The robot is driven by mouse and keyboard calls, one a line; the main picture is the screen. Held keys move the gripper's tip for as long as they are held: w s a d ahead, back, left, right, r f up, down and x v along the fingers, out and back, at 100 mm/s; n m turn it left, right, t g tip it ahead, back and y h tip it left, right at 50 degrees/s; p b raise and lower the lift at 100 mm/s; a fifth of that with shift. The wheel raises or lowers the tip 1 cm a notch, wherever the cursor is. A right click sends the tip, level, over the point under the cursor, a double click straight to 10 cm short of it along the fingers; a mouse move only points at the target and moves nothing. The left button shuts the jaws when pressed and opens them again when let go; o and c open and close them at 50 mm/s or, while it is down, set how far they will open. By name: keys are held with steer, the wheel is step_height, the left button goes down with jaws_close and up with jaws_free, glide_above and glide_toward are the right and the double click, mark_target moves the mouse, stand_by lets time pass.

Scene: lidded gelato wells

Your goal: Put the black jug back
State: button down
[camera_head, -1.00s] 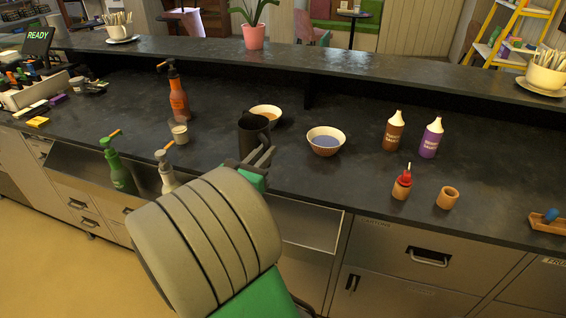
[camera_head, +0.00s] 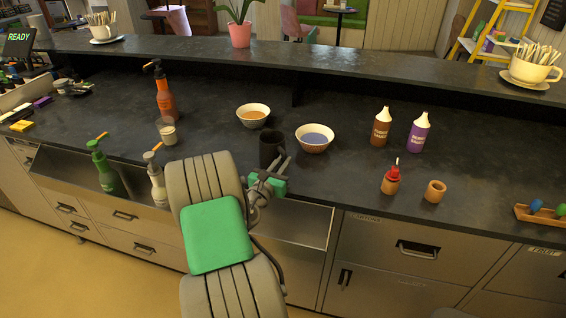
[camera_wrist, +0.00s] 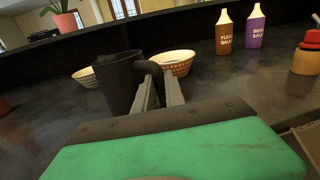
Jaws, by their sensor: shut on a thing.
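The black jug (camera_head: 269,149) is upright at the front middle of the dark counter, just left of the bowl of purple-blue contents. In the wrist view the jug (camera_wrist: 118,82) is straight ahead, with its handle to the right, between my fingers. My gripper (camera_head: 284,164) is shut on the jug's handle; its two fingers also show in the wrist view (camera_wrist: 160,88). I cannot tell whether the jug's base touches the counter.
Close behind the jug are an orange-filled bowl (camera_head: 253,116) and the purple-blue-filled bowl (camera_head: 314,138). A glass (camera_head: 167,131) and an orange bottle (camera_head: 165,95) stand left. Sauce bottles (camera_head: 381,127) and a red-topped pot (camera_head: 390,180) stand right. The counter between bowls and sauce bottles is clear.

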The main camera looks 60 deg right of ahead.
steer(key=shift+r, duration=0.1)
steer(key=c, duration=1.4)
jaws_free()
